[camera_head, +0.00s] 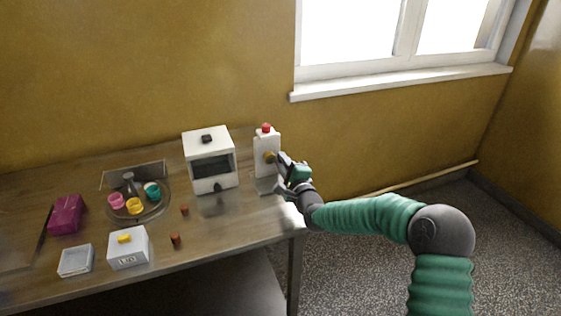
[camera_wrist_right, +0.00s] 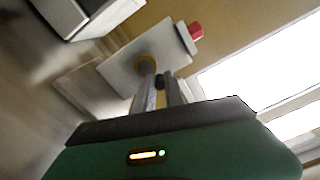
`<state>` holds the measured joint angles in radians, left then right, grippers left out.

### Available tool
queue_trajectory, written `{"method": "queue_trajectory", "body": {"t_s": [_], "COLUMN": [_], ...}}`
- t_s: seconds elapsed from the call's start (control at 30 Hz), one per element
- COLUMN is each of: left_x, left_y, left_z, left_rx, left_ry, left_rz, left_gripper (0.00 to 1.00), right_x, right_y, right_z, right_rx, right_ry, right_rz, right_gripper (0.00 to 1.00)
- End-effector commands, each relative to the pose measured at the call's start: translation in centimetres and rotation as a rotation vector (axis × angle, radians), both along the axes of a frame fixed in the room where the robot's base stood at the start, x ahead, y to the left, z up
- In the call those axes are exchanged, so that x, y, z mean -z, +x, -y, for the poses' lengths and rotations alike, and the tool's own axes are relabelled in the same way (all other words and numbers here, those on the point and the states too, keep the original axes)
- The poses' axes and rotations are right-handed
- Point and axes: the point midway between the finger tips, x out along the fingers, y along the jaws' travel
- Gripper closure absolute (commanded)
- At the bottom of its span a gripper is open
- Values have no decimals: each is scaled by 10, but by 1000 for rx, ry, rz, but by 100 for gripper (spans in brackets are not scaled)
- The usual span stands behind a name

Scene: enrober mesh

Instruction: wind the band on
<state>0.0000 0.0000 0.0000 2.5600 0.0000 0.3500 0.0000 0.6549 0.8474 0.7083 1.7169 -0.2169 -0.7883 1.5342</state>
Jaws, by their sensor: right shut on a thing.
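A white upright unit (camera_head: 266,142) with a red button (camera_head: 266,127) on top stands near the right end of the table. A brass-coloured round knob (camera_head: 269,157) is on its front. My right gripper (camera_head: 279,160) reaches in from the right and is shut on this knob. In the right wrist view, the fingers (camera_wrist_right: 158,90) meet the knob (camera_wrist_right: 147,64), and the red button (camera_wrist_right: 195,30) shows beyond. A white machine (camera_head: 222,138) with a dark front window stands left of the unit. I cannot make out a band in its window. My left gripper is not in view.
On the wooden table (camera_head: 240,222) are a round tray (camera_head: 160,206) with coloured cups and a flask, a magenta box (camera_head: 66,213), a clear box (camera_head: 76,261), a white box with a yellow knob (camera_head: 128,250) and two small brown pieces (camera_head: 175,239). A window is behind.

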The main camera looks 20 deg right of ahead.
Motion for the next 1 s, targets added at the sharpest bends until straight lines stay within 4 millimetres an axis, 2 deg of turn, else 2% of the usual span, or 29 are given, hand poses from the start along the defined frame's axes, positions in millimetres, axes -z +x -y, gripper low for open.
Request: {"method": "queue_trajectory", "body": {"t_s": [0.4, 1.0], "left_x": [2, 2], "left_y": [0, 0], "left_z": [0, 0], "left_rx": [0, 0], "left_ry": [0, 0], "left_rz": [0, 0], "left_gripper": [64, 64], "right_x": [9, 10], "right_y": [0, 0], "right_z": [4, 4], "right_rx": [3, 2], "right_ry": [226, 265], "right_rz": [-14, -15], "right_gripper": [100, 100]}}
